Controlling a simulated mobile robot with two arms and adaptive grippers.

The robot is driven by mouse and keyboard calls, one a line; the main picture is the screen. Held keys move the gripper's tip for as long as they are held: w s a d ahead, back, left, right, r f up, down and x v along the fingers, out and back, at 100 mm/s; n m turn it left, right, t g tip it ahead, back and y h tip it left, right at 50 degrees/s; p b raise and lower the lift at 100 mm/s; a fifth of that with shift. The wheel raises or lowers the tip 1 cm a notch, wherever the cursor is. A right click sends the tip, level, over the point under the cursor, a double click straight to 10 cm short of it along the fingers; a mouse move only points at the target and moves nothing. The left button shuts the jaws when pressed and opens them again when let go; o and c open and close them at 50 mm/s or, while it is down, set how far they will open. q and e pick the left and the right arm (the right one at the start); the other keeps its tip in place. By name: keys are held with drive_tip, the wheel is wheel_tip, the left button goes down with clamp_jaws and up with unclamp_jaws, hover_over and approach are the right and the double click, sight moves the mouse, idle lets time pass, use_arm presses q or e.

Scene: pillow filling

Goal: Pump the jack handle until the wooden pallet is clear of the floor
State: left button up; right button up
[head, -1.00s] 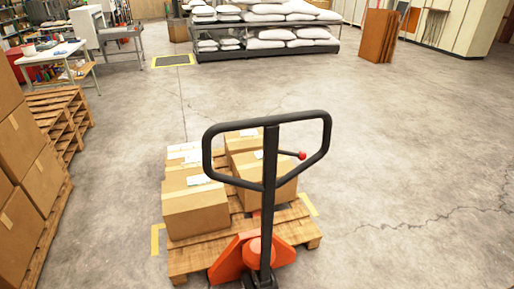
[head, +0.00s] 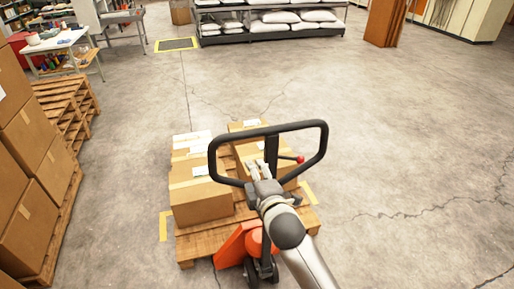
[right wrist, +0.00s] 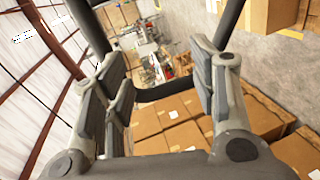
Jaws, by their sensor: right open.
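The black looped jack handle (head: 270,127) stands over the orange pallet jack (head: 231,246), with a small red knob (head: 300,159) on its right side. The jack sits at the near end of the wooden pallet (head: 196,246), which carries several cartons (head: 200,204). I cannot tell any gap between the pallet and the floor. My right gripper (head: 259,170) is open at the lower part of the handle loop. In the right wrist view, the gripper (right wrist: 158,75) has its fingers apart, with a black handle bar (right wrist: 165,89) showing between them; contact is unclear. My left gripper is out of view.
Stacked cartons (head: 40,150) on another pallet and empty pallets (head: 70,100) stand at the left. A rack with white sacks (head: 270,28) is at the back. Yellow corner marks (head: 163,226) lie beside the pallet. The floor at the right is clear.

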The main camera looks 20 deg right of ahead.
drive_tip(key=t, duration=0.1)
approach(246, 137)
drive_tip(key=shift+n, duration=0.4)
drive_tip(key=w, duration=0.3)
drive_tip(key=w+f+b, duration=0.1)
drive_tip(key=w, duration=0.3)
drive_tip(key=w+f, duration=0.1)
drive_tip(key=w, duration=0.3)
drive_tip(key=shift+w+b, duration=0.1)
drive_tip(key=shift+b, duration=0.2)
clamp_jaws()
